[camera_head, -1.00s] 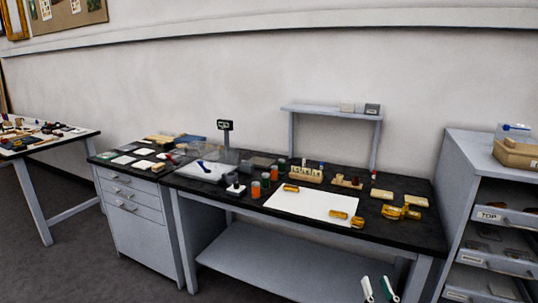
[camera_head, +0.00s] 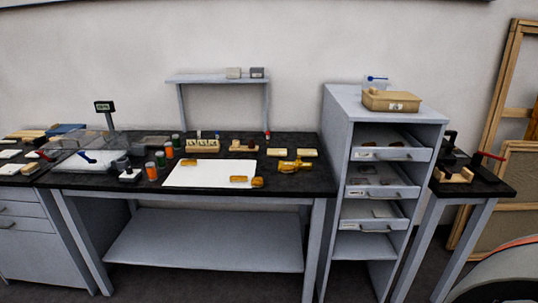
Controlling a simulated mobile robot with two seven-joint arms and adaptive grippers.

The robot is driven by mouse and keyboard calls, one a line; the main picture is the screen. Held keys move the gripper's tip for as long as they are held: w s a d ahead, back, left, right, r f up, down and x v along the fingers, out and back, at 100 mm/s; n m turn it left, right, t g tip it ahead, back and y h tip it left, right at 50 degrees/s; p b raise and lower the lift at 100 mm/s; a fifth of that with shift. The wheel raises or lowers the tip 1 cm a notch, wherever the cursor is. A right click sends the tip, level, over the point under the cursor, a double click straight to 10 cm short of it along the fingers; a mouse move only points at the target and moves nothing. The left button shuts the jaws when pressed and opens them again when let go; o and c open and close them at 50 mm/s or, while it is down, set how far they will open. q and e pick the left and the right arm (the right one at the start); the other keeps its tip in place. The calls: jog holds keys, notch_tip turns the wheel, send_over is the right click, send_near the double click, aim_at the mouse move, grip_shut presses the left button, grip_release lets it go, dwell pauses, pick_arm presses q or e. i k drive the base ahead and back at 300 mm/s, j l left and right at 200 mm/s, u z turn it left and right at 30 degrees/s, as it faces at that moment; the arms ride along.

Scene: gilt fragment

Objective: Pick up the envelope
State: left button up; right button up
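I cannot pick out an envelope for certain. A pale flat item (camera_head: 383,212) lies in a lower drawer of the grey cabinet, also unclear. Neither of my grippers is in view.
A small black-topped table (camera_head: 485,184) is further right. A curved grey object (camera_head: 505,280) with a red stripe fills the bottom right corner.

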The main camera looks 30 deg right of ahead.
aim_at(310, 152)
jog(key=i+l+z, duration=0.5)
jog(key=i+z, duration=0.2)
jog(key=i, duration=0.2)
jog(key=i+z, duration=0.35)
jog(key=i, duration=0.15)
